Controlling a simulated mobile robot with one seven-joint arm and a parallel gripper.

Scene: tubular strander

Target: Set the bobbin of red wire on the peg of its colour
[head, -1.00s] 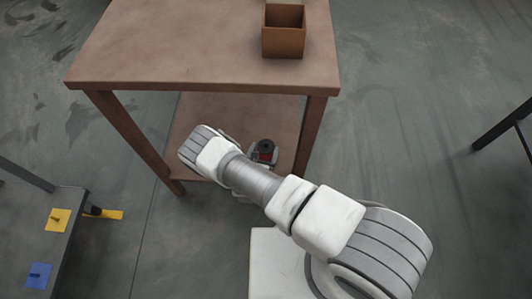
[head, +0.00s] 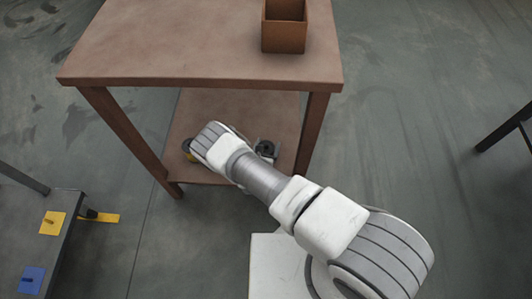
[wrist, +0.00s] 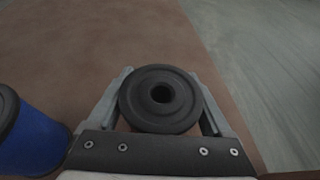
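A bobbin with a black flange and a centre hole sits between my gripper's fingers in the wrist view (wrist: 160,97). In the head view my arm hides most of the gripper. The red peg is not in view.
A blue bobbin (wrist: 28,138) stands left of my gripper, and a yellow bobbin (head: 188,150) shows beside my arm. The brown tabletop (head: 180,50) overhangs the shelf (head: 205,108). A stand at left has a yellow plate (head: 52,223) and a blue plate (head: 32,280).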

